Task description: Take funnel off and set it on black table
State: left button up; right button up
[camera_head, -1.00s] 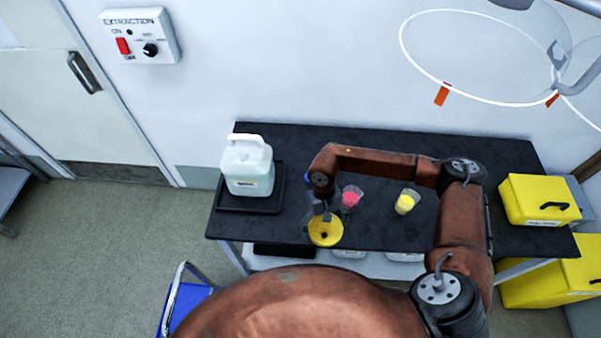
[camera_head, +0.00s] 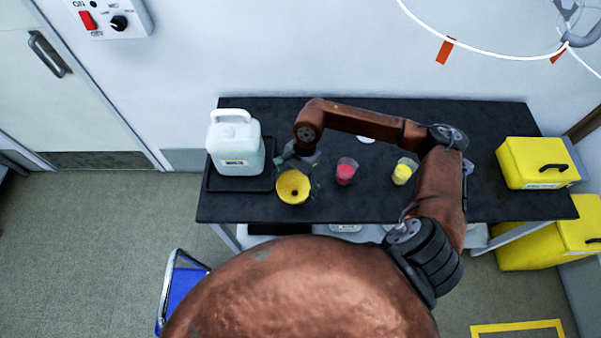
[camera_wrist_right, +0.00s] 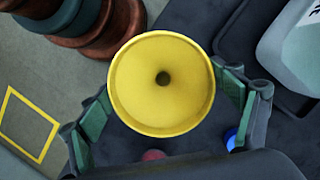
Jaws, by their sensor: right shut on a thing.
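The yellow funnel (camera_head: 293,187) is in my right gripper (camera_head: 297,176), at the left part of the black table (camera_head: 450,207), just right of the black tray. In the right wrist view the funnel (camera_wrist_right: 135,85) faces the camera mouth first, its dark hole in the middle. The fingers of the right gripper (camera_wrist_right: 165,110) are on either side of it. I cannot tell whether the funnel's lower end touches the table; its stem is hidden. My left gripper is not in view.
A white jug (camera_head: 235,145) stands on the black tray (camera_head: 215,184). A beaker with red contents (camera_head: 346,171) and one with yellow contents (camera_head: 403,172) stand to the right. A yellow case (camera_head: 535,163) is at the table's right end.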

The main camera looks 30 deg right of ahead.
aim_at(303, 176)
jog(key=m, duration=0.1)
jog(key=d+m+t+b, duration=0.1)
jog(key=m, duration=0.1)
jog(key=w+m, duration=0.1)
jog(key=m, duration=0.1)
jog(key=shift+d, duration=0.35)
jog(key=m, duration=0.2)
jog(key=d+m+t+b, duration=0.1)
jog(key=m, duration=0.1)
jog(key=w+d+m+b, duration=0.1)
jog(key=shift+w+d+r+m+t, duration=0.1)
jog(key=shift+r+m+t, duration=0.3)
jog(key=shift+w+d+r+m+h, duration=0.15)
jog(key=shift+d+m+h, duration=0.15)
jog(key=shift+m, duration=0.3)
jog(key=shift+d+r+m+t+b, duration=0.15)
jog(key=shift+m+t+b, duration=0.15)
jog(key=shift+m, duration=0.2)
jog(key=shift+f, duration=0.55)
jog(key=shift+f+b, duration=0.35)
jog(key=shift+b, duration=0.1)
pick_arm(q)
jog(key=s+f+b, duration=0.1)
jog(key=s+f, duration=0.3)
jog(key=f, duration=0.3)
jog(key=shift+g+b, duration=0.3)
jog(key=shift+b, duration=0.05)
pick_arm(e)
jog(key=shift+f, duration=1.65)
